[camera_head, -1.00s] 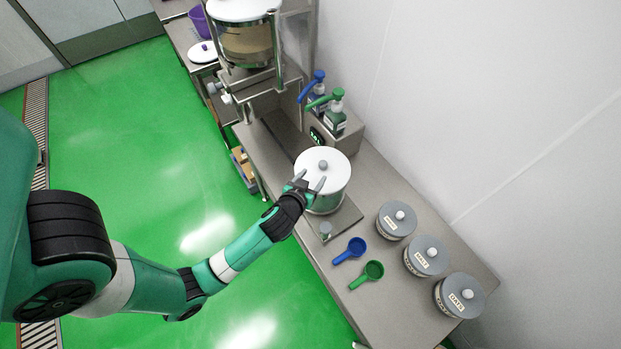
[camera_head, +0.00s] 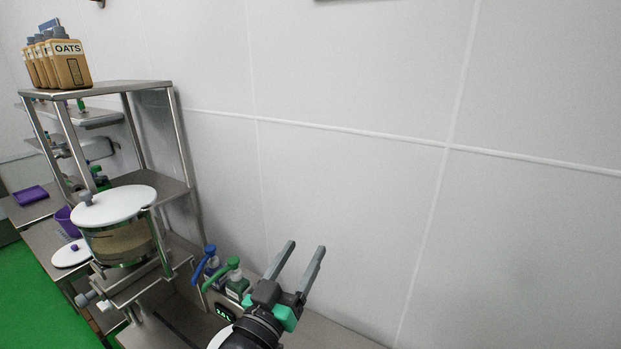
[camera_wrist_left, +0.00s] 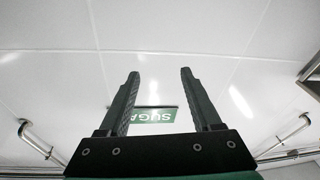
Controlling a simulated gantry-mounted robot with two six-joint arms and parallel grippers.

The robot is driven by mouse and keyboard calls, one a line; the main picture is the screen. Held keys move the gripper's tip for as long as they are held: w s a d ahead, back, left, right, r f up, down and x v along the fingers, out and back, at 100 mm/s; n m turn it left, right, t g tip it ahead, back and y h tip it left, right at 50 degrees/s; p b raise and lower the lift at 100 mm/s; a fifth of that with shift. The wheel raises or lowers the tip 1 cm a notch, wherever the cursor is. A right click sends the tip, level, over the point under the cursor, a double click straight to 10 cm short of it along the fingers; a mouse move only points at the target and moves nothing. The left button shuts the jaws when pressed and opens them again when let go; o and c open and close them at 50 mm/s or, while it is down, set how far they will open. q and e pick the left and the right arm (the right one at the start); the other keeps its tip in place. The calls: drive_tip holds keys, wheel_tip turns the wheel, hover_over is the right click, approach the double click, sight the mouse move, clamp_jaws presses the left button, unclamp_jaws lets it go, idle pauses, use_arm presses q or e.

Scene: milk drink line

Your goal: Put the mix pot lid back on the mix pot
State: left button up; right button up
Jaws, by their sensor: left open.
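My left gripper (camera_head: 304,248) is raised at the lower middle of the head view, its fingers apart and empty, pointing up toward the wall. In the left wrist view the gripper (camera_wrist_left: 160,74) is open with nothing between its fingers. A white curved edge, likely the mix pot lid (camera_head: 217,341), shows at the bottom of the head view beside my wrist. The rest of it and the pot body are hidden or out of frame, so its seating cannot be seen now. My right gripper is not in view.
A glass-sided vessel with a white lid (camera_head: 118,205) stands at left. A white lid with a purple knob (camera_head: 72,254) lies beyond it. Blue (camera_head: 210,262) and green (camera_head: 236,283) pump bottles stand close to my gripper. A green sign (camera_wrist_left: 153,115) is in the wrist view.

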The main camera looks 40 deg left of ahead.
use_arm(q)
drive_tip(key=s+d+r+m+t+h+p, duration=0.1)
drive_tip(key=s+d+r+m+t+h, duration=0.1)
drive_tip(key=r, duration=0.8)
drive_tip(key=s+d+r+m+t+h+p, duration=0.1)
drive_tip(key=s+d+r, duration=0.4)
drive_tip(key=r, duration=0.5)
drive_tip(key=s+d+r+m+t+h+p, duration=0.1)
drive_tip(key=s+d+r+m+t+h, duration=0.2)
drive_tip(key=r, duration=0.7)
drive_tip(key=shift+s+d+r+t+h, duration=0.2)
drive_tip(key=shift+d+r+t+h, duration=0.1)
drive_tip(key=shift+d+t+h, duration=0.75)
drive_tip(key=shift+a, duration=0.1)
